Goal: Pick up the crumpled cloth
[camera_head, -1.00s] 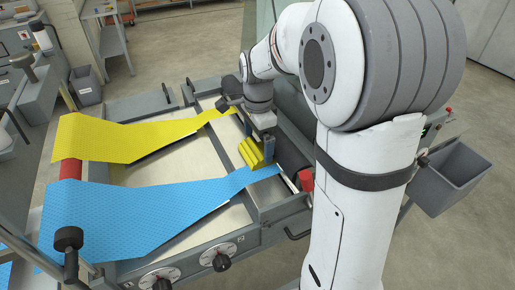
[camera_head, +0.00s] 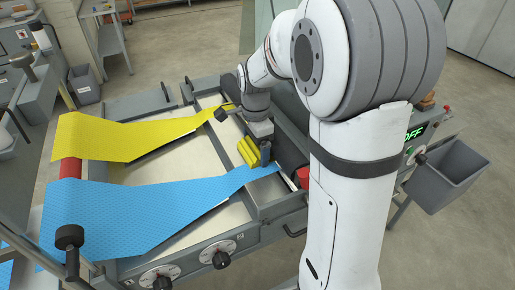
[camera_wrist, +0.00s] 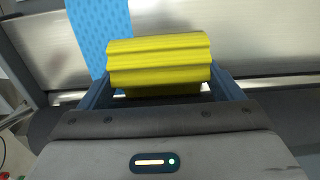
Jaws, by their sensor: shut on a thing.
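The crumpled cloth (camera_head: 248,152) is yellow and folded into ridges. In the head view it is at my gripper (camera_head: 257,154), above the machine near the narrow ends of the yellow and blue webs. In the wrist view the cloth (camera_wrist: 160,62) spans the space between the two blue fingers of my gripper (camera_wrist: 165,88). My gripper is shut on the cloth. The far side of the cloth is hidden.
The blue web (camera_head: 150,205) and yellow web (camera_head: 130,138) run across the machine's metal bed. A red block (camera_head: 303,178) sits to the right of the gripper.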

